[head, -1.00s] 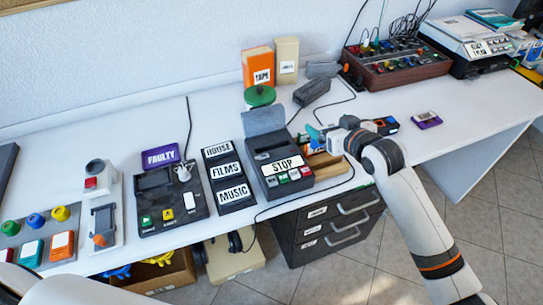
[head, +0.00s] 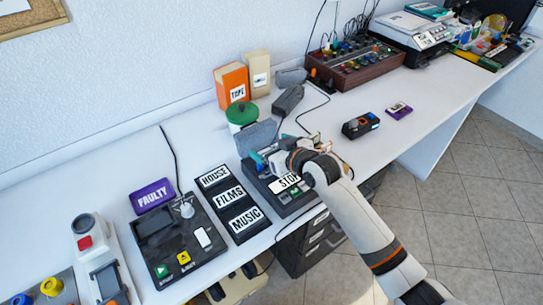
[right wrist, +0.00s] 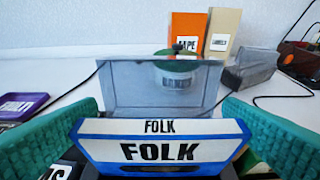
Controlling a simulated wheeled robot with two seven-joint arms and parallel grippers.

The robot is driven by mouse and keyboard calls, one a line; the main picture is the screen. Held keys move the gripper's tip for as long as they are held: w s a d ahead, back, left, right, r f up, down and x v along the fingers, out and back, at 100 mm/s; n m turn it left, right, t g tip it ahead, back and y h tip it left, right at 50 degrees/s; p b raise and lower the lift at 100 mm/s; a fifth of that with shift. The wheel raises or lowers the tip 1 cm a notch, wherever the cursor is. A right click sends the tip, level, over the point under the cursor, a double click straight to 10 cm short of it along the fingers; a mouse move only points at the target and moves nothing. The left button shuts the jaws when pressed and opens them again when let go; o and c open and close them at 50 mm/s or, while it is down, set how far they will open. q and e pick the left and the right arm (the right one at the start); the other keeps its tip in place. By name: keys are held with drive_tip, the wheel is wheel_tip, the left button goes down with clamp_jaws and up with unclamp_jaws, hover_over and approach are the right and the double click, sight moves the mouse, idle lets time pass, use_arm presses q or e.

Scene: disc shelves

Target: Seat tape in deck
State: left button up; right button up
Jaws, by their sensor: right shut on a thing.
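The tape (right wrist: 160,152) is a blue cassette with a white FOLK label. My right gripper (head: 262,163) is shut on it, with a green finger on each side in the right wrist view. The tape deck (head: 290,207) is dark, with a STOP label and coloured buttons along its front. Its grey lid (head: 258,135) stands raised at the back and looks clear in the right wrist view (right wrist: 150,88). The gripper is over the deck, in front of the lid, and hides the bay. I cannot tell whether the tape touches the deck. My left gripper is out of view.
Left of the deck is a rack labelled HOUSE, FILMS and MUSIC (head: 229,198), then another deck (head: 178,238) with a purple FAULTY sign (head: 152,196). A green-lidded jar (head: 241,114) stands behind. A dark device (head: 361,124) and a purple cassette (head: 398,110) lie right, with clear table around.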

drive_tip(key=shift+f, duration=1.6)
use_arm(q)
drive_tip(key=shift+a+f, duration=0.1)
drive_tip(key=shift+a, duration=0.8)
use_arm(e)
drive_tip(key=shift+f, duration=0.2)
drive_tip(key=o, duration=0.7)
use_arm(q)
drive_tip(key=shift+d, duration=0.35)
use_arm(e)
drive_tip(key=shift+s+d+r, duration=0.15)
drive_tip(key=shift+r, duration=0.15)
drive_tip(key=v, duration=1.1)
drive_tip(key=shift+s+d+r+p, duration=0.15)
drive_tip(key=shift+s+p, duration=0.1)
drive_tip(key=shift+p, duration=0.1)
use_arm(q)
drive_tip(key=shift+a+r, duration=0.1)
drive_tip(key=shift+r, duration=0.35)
